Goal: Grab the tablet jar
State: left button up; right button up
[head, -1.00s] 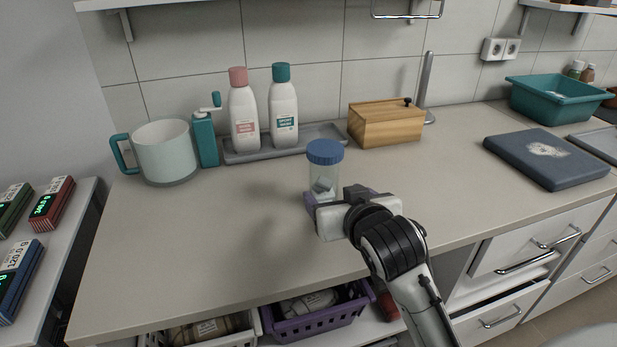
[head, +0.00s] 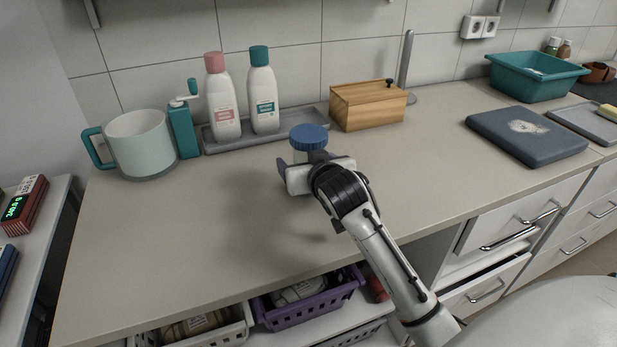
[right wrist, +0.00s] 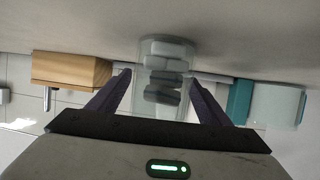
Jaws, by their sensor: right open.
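The tablet jar is a clear jar with a blue lid (head: 309,136), upright on the counter. In the right wrist view the clear jar body (right wrist: 165,75) shows upside down, with several pale and dark tablets inside. My right gripper (head: 299,166) is in front of the jar and hides its lower part in the head view. In the right wrist view its two purple fingers (right wrist: 160,92) are open, one on each side of the jar. I cannot tell whether they touch it. My left gripper is not in view.
Behind the jar, a grey tray (head: 217,146) holds a pink-capped bottle (head: 220,100) and a teal-capped bottle (head: 262,92). A wooden box (head: 368,106) stands to the right, a mug (head: 141,146) and teal grinder (head: 184,130) to the left. The counter's front left is clear.

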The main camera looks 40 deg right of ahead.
jog(key=c, duration=1.3)
jog(key=shift+r, duration=0.15)
